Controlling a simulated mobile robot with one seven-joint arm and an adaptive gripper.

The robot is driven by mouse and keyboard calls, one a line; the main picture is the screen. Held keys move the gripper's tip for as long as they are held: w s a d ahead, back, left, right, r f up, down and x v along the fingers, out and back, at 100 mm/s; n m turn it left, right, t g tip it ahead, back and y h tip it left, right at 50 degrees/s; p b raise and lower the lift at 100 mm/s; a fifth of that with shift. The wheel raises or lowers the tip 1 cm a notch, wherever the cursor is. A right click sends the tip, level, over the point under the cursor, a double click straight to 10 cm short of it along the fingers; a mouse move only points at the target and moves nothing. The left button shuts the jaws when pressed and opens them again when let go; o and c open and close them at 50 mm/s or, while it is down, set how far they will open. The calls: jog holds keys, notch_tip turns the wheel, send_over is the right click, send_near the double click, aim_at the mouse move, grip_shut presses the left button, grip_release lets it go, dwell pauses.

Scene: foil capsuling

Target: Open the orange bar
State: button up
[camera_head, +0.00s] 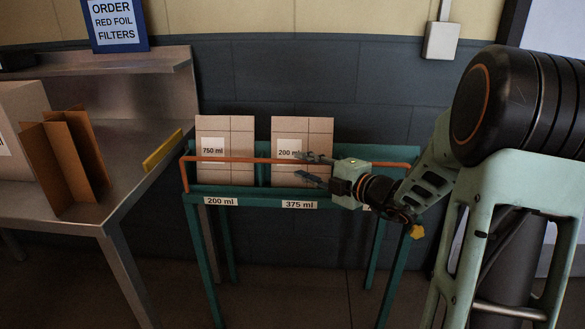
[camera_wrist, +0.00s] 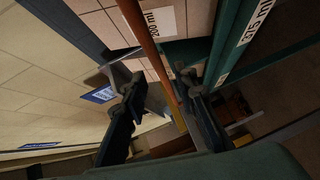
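The orange bar (camera_head: 240,159) runs level across the front of the green rack (camera_head: 255,200), above its lower rail. Its left end bends down to the rack, and my arm hides part of its right side. My gripper (camera_head: 312,168) is in front of the rack's right half, its fingers pointing left. In the wrist view the bar (camera_wrist: 147,43) passes between the two spread fingers of my gripper (camera_wrist: 160,88). I see no finger clearly touching the bar.
Cartons labelled 750 ml (camera_head: 228,171) and 200 ml (camera_head: 290,135) stand in the rack behind the bar. A metal table (camera_head: 130,165) with brown cardboard dividers (camera_head: 62,165) is on the left. The floor between table and rack is clear.

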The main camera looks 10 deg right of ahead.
aim_at(295, 163)
jog(key=b+x, duration=0.1)
jog(key=x, duration=0.4)
grip_shut()
dwell(0.3)
